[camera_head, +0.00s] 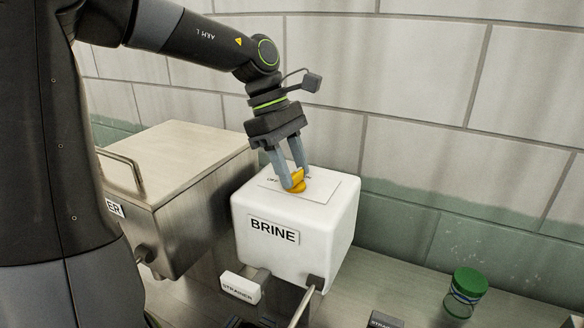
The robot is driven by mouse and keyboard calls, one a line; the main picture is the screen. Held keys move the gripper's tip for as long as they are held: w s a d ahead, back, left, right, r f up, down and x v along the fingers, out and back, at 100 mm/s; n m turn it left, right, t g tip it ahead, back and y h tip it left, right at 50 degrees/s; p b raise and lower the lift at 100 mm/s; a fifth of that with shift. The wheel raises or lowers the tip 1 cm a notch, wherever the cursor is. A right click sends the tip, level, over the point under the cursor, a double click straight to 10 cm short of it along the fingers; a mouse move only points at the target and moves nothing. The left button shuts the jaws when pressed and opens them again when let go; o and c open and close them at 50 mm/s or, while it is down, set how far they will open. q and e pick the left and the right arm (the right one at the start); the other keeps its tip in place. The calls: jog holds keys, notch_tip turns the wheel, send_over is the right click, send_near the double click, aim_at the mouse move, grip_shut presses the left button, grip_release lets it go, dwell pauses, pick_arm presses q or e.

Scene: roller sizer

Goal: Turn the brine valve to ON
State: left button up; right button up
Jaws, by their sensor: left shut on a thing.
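The brine valve is a yellow handle (298,184) on the top plate (322,189) of a white box labelled BRINE (318,240). My left gripper (294,176) reaches down from above and is shut on the yellow handle. The fingers cover part of the handle and part of the plate's lettering, so I cannot read which position the valve is in. My right gripper is not in view.
A metal box with a lid and handle (185,160) stands left of the brine box. A small white STRAINER block (240,287) is in front. A green-lidded jar (465,292) stands at the right. A tiled wall (420,75) rises behind.

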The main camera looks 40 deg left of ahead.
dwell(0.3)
pick_arm(q)
jog(key=o, duration=1)
jog(key=v, duration=1.7)
jog(key=shift+r+b, duration=0.2)
jog(key=shift+b, duration=0.15)
